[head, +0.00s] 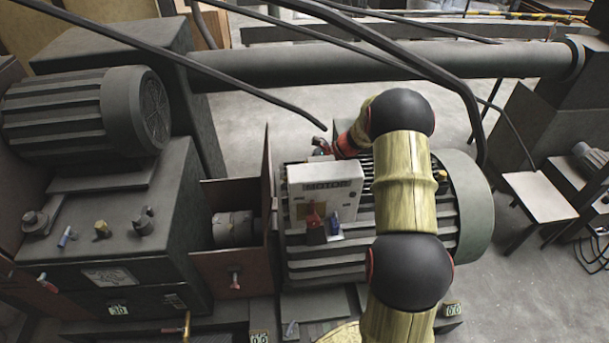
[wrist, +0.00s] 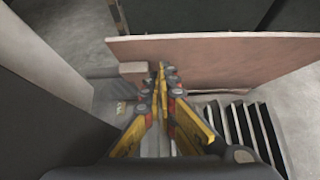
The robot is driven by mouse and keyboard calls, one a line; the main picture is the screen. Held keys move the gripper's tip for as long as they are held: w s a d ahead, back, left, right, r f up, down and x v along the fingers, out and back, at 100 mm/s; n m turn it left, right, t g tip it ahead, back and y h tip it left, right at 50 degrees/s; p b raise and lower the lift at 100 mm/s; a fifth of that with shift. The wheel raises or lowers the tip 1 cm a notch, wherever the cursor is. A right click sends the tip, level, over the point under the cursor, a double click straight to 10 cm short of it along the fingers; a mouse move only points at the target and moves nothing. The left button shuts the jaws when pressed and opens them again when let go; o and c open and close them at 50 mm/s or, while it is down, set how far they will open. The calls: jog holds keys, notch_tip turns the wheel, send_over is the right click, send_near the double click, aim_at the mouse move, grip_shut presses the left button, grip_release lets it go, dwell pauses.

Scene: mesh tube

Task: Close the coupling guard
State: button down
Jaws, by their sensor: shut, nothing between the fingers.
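The coupling guard is a set of reddish-brown plates between the gearbox and the motor. Its raised plate (head: 267,188) stands upright, nearly edge-on, next to the motor's left end. My gripper (head: 318,146) is beyond the motor, right of the raised plate. In the wrist view my gripper (wrist: 160,70) is shut and empty, with its tips in front of a broad reddish-brown plate (wrist: 225,60). I cannot tell whether they touch.
The finned motor (head: 325,262) with its label box (head: 325,190) lies below my arm. The gearbox (head: 110,235) stands left of the guard. A thick pipe (head: 390,64) and dark cables cross overhead. Bare floor (head: 265,110) shows behind the motor.

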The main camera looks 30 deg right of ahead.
jog(key=shift+w+a+r, duration=0.25)
jog(key=shift+w+a, duration=0.05)
jog(key=shift+a, duration=0.3)
jog(key=shift+w+a+r, duration=0.2)
jog(key=shift+w+a, duration=0.05)
jog(key=shift+a, duration=0.35)
jog(key=shift+a, duration=0.1)
jog(key=w+a+g+h+p, duration=0.2)
jog(key=w+a+h+p, duration=0.2)
jog(key=a+p, duration=0.5)
jog(key=w+a+g+h+p, duration=0.1)
jog(key=w+a+h+p, duration=0.25)
jog(key=a+p, duration=0.6)
jog(key=w+a+f+h+b, duration=0.1)
jog(key=w+a+f+b, duration=0.2)
jog(key=a+f+b, duration=0.3)
jog(key=w+a+f+g+h+b, duration=0.1)
jog(key=w+a+f+b, duration=0.2)
jog(key=a+f+b, duration=0.3)
jog(key=a+f, duration=0.3)
jog(key=shift+w+a+h, duration=0.35)
jog(key=shift+w, duration=0.05)
jog(key=shift+r, duration=0.2)
